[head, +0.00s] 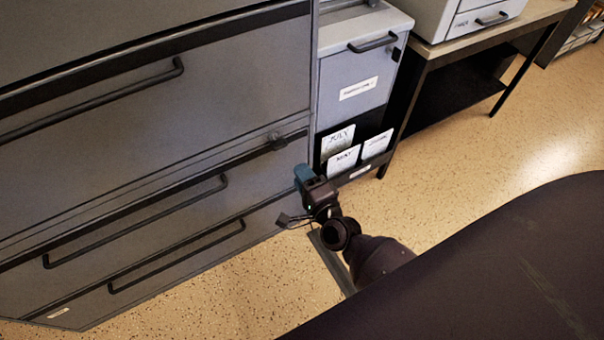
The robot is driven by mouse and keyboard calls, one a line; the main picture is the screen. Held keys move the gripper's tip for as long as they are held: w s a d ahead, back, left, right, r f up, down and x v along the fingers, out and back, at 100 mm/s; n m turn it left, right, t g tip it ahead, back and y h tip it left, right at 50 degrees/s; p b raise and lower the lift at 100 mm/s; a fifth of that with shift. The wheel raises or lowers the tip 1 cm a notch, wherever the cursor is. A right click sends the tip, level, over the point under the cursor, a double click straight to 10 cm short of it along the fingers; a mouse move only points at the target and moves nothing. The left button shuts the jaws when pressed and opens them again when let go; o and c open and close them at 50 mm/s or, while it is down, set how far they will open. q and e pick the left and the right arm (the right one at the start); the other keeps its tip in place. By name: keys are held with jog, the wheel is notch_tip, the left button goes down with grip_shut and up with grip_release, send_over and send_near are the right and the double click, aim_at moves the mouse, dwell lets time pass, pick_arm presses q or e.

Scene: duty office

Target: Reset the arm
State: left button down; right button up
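My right arm comes in from the lower right, and its gripper (310,195) hangs in front of the grey drawer cabinet, near that cabinet's right edge. The gripper is small and dark in the head view, with a blue-teal part at its upper end and a thin dark part sticking out at its lower left. I cannot tell whether its fingers are open or shut, or whether it touches the cabinet. My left gripper is not in view.
A large grey drawer cabinet (120,130) with long bar handles fills the left. A narrower cabinet (355,85) with a rack of cards labelled by month stands beside it. A table (490,40) bearing a white machine (470,22) is at upper right. Speckled floor (480,165) is clear.

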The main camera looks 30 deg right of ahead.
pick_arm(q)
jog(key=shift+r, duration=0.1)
pick_arm(e)
jog(key=shift+r, duration=0.1)
